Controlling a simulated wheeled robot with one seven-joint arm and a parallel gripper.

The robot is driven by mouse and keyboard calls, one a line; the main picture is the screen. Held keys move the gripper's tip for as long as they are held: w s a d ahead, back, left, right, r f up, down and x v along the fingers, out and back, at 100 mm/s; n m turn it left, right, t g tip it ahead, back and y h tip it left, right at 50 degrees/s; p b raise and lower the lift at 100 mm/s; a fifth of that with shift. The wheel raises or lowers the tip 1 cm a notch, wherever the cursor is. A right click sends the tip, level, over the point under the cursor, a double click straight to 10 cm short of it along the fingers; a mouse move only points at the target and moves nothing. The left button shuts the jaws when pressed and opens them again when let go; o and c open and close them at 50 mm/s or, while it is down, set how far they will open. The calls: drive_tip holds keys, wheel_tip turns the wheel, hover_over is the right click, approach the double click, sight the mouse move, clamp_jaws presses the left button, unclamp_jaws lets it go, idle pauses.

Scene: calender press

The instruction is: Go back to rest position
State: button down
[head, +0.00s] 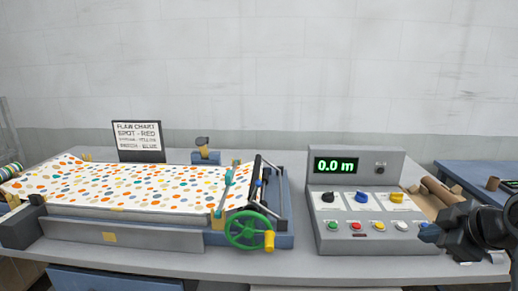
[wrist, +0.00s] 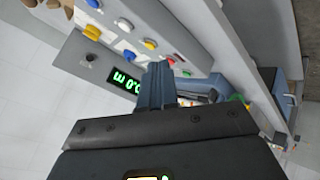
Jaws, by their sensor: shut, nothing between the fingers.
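My gripper (head: 430,233) is at the right of the head view, at the right edge of the grey control console (head: 415,157). Its dark fingers are together with nothing between them. In the wrist view the shut fingers (wrist: 155,84) stand in front of the console, covering part of its display (wrist: 99,78). The head view shows the display reading 0.0 m. I cannot tell whether the fingertips touch the console.
The press (head: 270,195) with green handwheel (head: 237,229) and spotted cloth (head: 130,185) fills the left of the grey table (head: 300,268). A flaw chart sign (head: 138,141) stands behind it. Brown rolls (head: 440,190) lie right of the console, near a blue table (head: 480,174).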

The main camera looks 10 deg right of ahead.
drive_tip(key=s+a+f+m+t, duration=0.3)
drive_tip(key=s+a+f+m, duration=0.3)
drive_tip(key=s+a+f, duration=1)
drive_tip(key=s+a+r+t, duration=0.1)
drive_tip(key=s+a+r, duration=0.1)
drive_tip(key=s, duration=0.5)
drive_tip(key=s+a+r+m, duration=0.1)
drive_tip(key=s+a+r, duration=0.1)
drive_tip(key=s+r, duration=0.2)
drive_tip(key=s+a+r+m+t, duration=0.1)
drive_tip(key=s+a+r, duration=0.1)
drive_tip(key=s, duration=0.8)
drive_tip(key=shift+a+r+t+y, duration=0.3)
drive_tip(key=shift+r+y, duration=0.1)
drive_tip(key=shift+r, duration=0.5)
drive_tip(key=shift+w, duration=0.1)
